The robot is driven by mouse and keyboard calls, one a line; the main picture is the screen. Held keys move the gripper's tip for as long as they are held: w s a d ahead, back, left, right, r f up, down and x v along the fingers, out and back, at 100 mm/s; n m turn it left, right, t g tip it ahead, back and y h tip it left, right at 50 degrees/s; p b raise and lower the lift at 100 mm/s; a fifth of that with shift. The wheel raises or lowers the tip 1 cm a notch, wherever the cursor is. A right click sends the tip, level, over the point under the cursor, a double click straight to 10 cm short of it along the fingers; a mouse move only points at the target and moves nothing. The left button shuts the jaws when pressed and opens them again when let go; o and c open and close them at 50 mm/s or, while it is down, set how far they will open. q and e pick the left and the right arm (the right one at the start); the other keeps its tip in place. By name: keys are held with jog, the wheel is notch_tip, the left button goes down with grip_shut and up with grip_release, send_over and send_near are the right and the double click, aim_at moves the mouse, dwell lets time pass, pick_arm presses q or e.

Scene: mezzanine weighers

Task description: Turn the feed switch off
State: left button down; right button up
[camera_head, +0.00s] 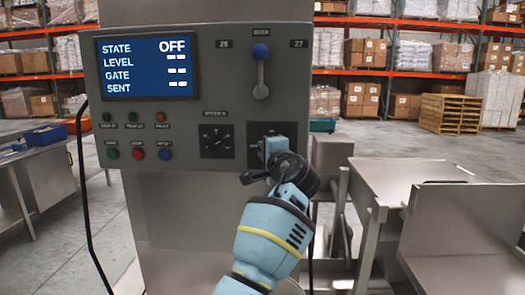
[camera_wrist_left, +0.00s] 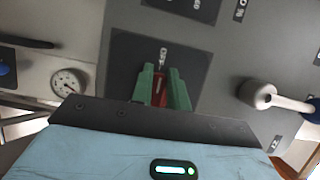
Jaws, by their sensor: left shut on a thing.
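The feed switch sits on a black square plate (camera_head: 258,130) at the lower right of the grey control panel (camera_head: 190,60). My left gripper (camera_head: 272,150) is at this plate and mostly hides the switch in the head view. In the left wrist view, the green fingers (camera_wrist_left: 164,86) are closed on a narrow red switch handle (camera_wrist_left: 158,92) in front of the black plate (camera_wrist_left: 125,60). The handle's exact angle is hard to tell. The screen (camera_head: 146,68) reads STATE OFF, with dashes for level, gate and sent. My right gripper is not in view.
A blue-knobbed lever (camera_head: 261,78) stands above the switch plate; a dark dial (camera_head: 216,140) is left of it. Several coloured buttons (camera_head: 137,153) lie further left. Metal tables (camera_head: 410,180) stand at the right. A round gauge (camera_wrist_left: 68,84) shows in the left wrist view.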

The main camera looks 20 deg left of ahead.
pick_arm(q)
jog(key=shift+w+d+f, duration=0.1)
jog(key=shift+d+f, duration=0.1)
jog(key=shift+d, duration=0.15)
jog(key=c, duration=1.5)
grip_release()
jog(key=shift+o, duration=0.7)
jog(key=shift+w+d, duration=0.1)
jog(key=shift+r, duration=0.1)
jog(key=v, duration=0.8)
